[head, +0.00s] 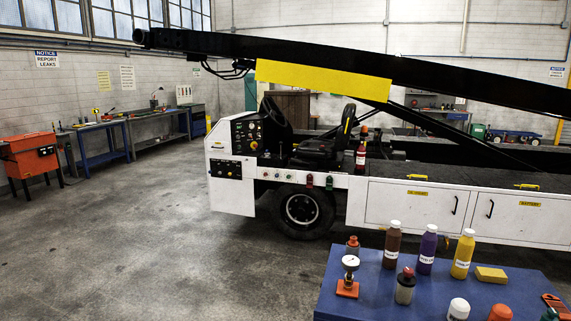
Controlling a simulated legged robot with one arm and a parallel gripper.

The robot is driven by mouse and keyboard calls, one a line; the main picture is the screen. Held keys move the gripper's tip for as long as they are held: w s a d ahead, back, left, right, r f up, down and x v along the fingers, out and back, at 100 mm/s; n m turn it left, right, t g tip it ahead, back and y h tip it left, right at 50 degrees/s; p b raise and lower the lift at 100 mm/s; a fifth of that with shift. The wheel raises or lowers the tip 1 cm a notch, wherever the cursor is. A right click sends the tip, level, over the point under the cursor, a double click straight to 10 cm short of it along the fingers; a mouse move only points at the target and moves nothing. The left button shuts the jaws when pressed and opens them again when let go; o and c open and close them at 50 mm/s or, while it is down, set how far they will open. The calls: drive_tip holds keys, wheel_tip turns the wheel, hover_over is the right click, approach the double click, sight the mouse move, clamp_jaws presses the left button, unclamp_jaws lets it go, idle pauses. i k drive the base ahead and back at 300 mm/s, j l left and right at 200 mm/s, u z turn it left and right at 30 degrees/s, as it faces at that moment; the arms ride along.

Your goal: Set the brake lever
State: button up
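The white belt loader (232,195) stands across the middle of the head view, with its black boom raised to the left. Its cab area has a control panel (247,133) with gauges and knobs, a dark steering wheel (274,112) and a black seat (322,150). I cannot clearly make out a brake lever; dark parts around the seat and wheel are too small to tell apart. A red-and-dark upright item with a white label (361,158) stands on the deck right of the seat. My gripper is not in view.
A blue table (345,308) at the front right holds several bottles, a gauge on an orange base (348,277) and a yellow block (491,274). An orange tool cabinet (31,158) and workbenches stand at the left. The concrete floor left of the loader is clear.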

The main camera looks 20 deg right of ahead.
sight(291, 159)
drive_tip(key=i+j+u, duration=0.45)
drive_tip(key=i, duration=0.2)
drive_tip(key=i+j+z, duration=0.15)
drive_tip(key=i, duration=0.35)
drive_tip(key=i+j+z, duration=0.15)
drive_tip(key=i, duration=0.4)
drive_tip(key=i+j+z, duration=0.15)
drive_tip(key=i, duration=0.35)
drive_tip(key=i+l+z, duration=0.2)
drive_tip(key=i+z, duration=0.2)
drive_tip(key=i, duration=0.2)
drive_tip(key=i+z, duration=0.45)
drive_tip(key=i, duration=0.2)
drive_tip(key=i+j+z, duration=0.2)
drive_tip(key=i+z, duration=0.2)
drive_tip(key=i, duration=0.25)
drive_tip(key=i+l+z, duration=0.1)
drive_tip(key=i+z, duration=0.25)
drive_tip(key=i, duration=1.45)
drive_tip(key=i+l+u, duration=0.35)
drive_tip(key=i+l, duration=0.3)
drive_tip(key=i, duration=0.1)
